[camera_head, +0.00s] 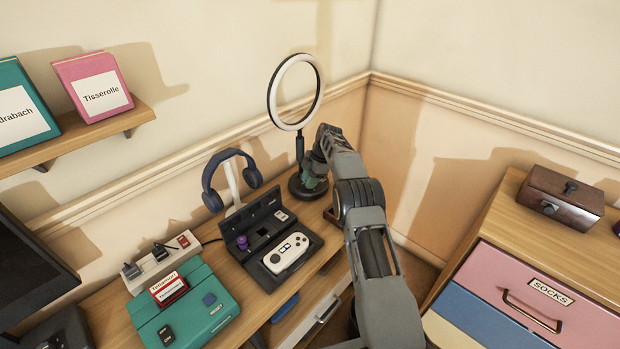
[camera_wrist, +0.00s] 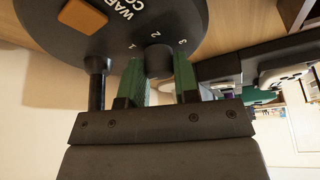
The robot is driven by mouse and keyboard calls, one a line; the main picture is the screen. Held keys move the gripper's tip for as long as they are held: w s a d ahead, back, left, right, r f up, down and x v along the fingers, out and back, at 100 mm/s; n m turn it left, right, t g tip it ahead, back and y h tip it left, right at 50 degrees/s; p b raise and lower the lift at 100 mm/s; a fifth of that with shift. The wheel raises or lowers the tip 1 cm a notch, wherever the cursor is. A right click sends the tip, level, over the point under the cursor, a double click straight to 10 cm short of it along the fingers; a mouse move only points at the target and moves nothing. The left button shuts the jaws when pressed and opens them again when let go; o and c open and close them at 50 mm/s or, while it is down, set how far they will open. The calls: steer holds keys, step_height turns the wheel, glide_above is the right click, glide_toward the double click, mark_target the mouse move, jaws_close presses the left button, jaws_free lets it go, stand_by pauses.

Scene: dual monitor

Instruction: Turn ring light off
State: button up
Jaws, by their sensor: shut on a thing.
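The ring light (camera_head: 271,97) stands on the desk's far right corner, a white ring in a dark rim on a thin pole. I cannot tell whether it is lit. Its round dark base (camera_head: 296,189) is partly hidden by my arm. In the wrist view the base has an orange square button (camera_wrist: 83,16), printed letters and the numbers 1, 2 and 3 around a black knob (camera_wrist: 157,61). My gripper (camera_wrist: 159,72), with green fingers, is shut on the knob, one finger on each side. The knob's pointer is not visible.
Blue headphones (camera_head: 211,196) on a stand, an open black case (camera_head: 310,259) with a white game controller (camera_head: 287,252), a teal device (camera_head: 205,315) and a power strip (camera_head: 165,262) occupy the desk. A drawer cabinet (camera_head: 545,285) with a brown box (camera_head: 561,198) stands at right.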

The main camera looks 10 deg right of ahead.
stand_by(0.5)
steer(key=o, duration=0.9)
steer(key=shift+r, duration=0.15)
